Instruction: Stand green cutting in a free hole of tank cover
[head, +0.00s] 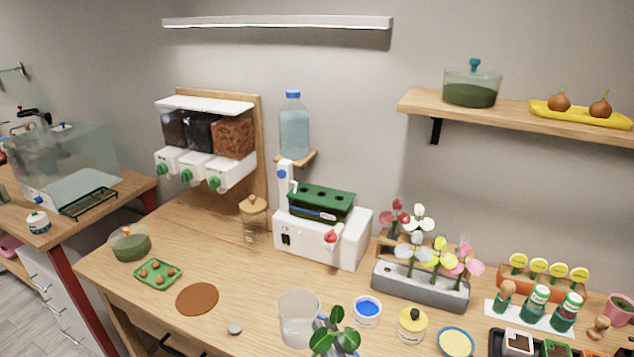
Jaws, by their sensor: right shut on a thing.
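The green cutting (321,341), with several dark green leaves, is at the bottom edge of the head view. My right gripper (343,338) is there too, shut on the cutting, partly hidden by leaves and cut off by the frame. The tank cover (318,204) is green with dark round holes in its top. It sits on a dark tank (318,212) on a white unit at the back of the table, well beyond the gripper. No stem shows standing in its holes. My left gripper is not in view.
A clear beaker (298,318) stands just left of the cutting. A blue-filled cup (367,311) and yellow-lidded jar (411,324) stand to the right. A grey planter of flowers (420,289) is right of the white unit (353,249). A water bottle (294,128) rises behind the tank.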

